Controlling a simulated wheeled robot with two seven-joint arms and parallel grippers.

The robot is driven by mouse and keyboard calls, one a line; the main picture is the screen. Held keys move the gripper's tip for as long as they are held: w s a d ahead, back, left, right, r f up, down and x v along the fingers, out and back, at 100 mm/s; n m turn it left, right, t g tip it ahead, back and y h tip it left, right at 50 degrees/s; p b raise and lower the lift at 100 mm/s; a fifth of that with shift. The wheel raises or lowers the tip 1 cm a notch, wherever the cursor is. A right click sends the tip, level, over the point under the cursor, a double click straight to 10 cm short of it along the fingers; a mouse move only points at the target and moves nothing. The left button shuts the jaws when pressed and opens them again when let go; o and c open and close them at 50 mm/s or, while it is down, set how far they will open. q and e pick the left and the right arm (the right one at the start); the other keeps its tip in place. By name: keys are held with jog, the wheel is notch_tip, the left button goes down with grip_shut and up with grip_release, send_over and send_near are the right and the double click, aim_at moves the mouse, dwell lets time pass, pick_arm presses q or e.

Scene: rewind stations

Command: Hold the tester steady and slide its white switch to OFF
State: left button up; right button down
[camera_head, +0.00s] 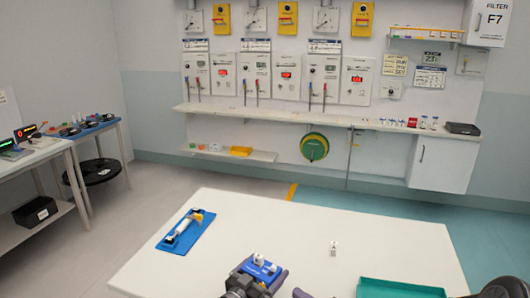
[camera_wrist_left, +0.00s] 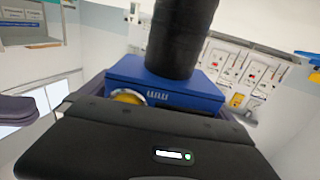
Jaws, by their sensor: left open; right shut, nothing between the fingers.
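The blue tester (camera_head: 250,268), with small white parts on top, stands at the front edge of the white table. In the left wrist view the blue box (camera_wrist_left: 195,97) shows white marks and a yellow round part. My left gripper (camera_head: 260,281) is open, close around the tester; I cannot tell if its fingers touch it. The white switch's position is too small to read.
A blue tray (camera_head: 170,243) with a white and orange tool lies on the table's left. A small white cube (camera_head: 333,248) stands right of the tester. A teal tray (camera_head: 400,288) is at the front right.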

pick_arm(q)
jog(key=v, duration=1.1)
jog(key=shift+s+a, duration=0.15)
jog(key=shift+s, duration=0.15)
